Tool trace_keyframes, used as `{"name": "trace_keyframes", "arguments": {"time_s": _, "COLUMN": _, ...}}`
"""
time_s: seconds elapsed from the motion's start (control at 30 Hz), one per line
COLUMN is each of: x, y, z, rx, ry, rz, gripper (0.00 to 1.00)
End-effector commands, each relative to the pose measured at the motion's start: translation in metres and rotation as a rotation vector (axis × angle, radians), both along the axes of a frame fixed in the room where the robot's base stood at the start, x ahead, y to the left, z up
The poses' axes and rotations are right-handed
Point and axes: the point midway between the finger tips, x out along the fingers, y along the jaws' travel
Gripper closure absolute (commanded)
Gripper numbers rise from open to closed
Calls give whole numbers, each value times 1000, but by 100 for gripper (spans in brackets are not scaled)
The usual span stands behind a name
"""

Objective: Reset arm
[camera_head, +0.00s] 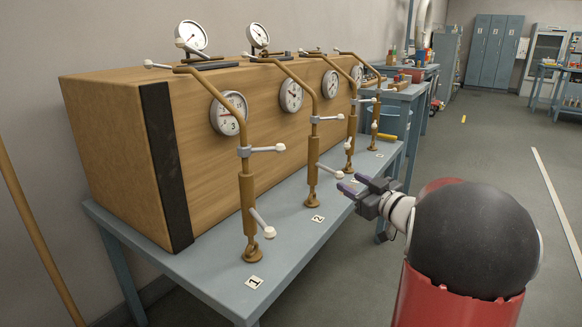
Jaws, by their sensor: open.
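My gripper (356,187) is open and empty, at the right of the table's front edge. Its two purple-tipped fingers point left toward the row of breathing sets. The nearest breathing set (247,200) is a brown pipe with white-tipped levers, standing behind label 1 (254,282). The second pipe (312,150) stands behind label 2 (318,218). Further pipes (352,125) stand behind it, toward the back. My gripper appears apart from all of them.
A large wooden box (120,150) with several dial gauges (229,113) fills the back of the blue-grey table (200,275). Another bench (408,93) stands beyond. Blue lockers (494,50) are at the far wall. The floor at right is clear.

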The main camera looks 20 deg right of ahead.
Motion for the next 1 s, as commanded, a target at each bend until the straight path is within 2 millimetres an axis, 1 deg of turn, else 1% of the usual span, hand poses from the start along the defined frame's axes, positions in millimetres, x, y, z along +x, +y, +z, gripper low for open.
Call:
{"name": "trace_keyframes", "arguments": {"time_s": 0.07, "x": 0, "y": 0, "z": 1, "rx": -1, "ry": 0, "rz": -2, "gripper": 55}}
{"name": "trace_keyframes", "arguments": {"time_s": 0.17, "x": 2, "y": 4, "z": 7, "rx": -14, "ry": 2, "rz": -37, "gripper": 55}}
{"name": "trace_keyframes", "arguments": {"time_s": 0.3, "x": 0, "y": 18, "z": 28, "rx": -50, "ry": 28, "rz": -186, "gripper": 55}}
{"name": "trace_keyframes", "arguments": {"time_s": 0.37, "x": -8, "y": 26, "z": 36, "rx": -59, "ry": 60, "rz": -274, "gripper": 55}}
{"name": "trace_keyframes", "arguments": {"time_s": 0.4, "x": -15, "y": 33, "z": 40, "rx": -60, "ry": 90, "rz": -332, "gripper": 55}}
{"name": "trace_keyframes", "arguments": {"time_s": 0.47, "x": -30, "y": 44, "z": 41, "rx": -57, "ry": 150, "rz": -407, "gripper": 55}}
{"name": "trace_keyframes", "arguments": {"time_s": 0.57, "x": -63, "y": 66, "z": 32, "rx": -33, "ry": 278, "rz": -501, "gripper": 55}}
{"name": "trace_keyframes", "arguments": {"time_s": 0.67, "x": -105, "y": 95, "z": 12, "rx": -4, "ry": 440, "rz": -544, "gripper": 55}}
{"name": "trace_keyframes", "arguments": {"time_s": 0.7, "x": -125, "y": 109, "z": 1, "rx": 8, "ry": 513, "rz": -546, "gripper": 55}}
{"name": "trace_keyframes", "arguments": {"time_s": 0.77, "x": -155, "y": 131, "z": -15, "rx": 24, "ry": 626, "rz": -534, "gripper": 55}}
{"name": "trace_keyframes", "arguments": {"time_s": 0.8, "x": -176, "y": 146, "z": -27, "rx": 33, "ry": 702, "rz": -517, "gripper": 55}}
{"name": "trace_keyframes", "arguments": {"time_s": 0.9, "x": -223, "y": 179, "z": -51, "rx": 44, "ry": 869, "rz": -452, "gripper": 55}}
{"name": "trace_keyframes", "arguments": {"time_s": 1.0, "x": -258, "y": 203, "z": -68, "rx": 45, "ry": 989, "rz": -387, "gripper": 55}}
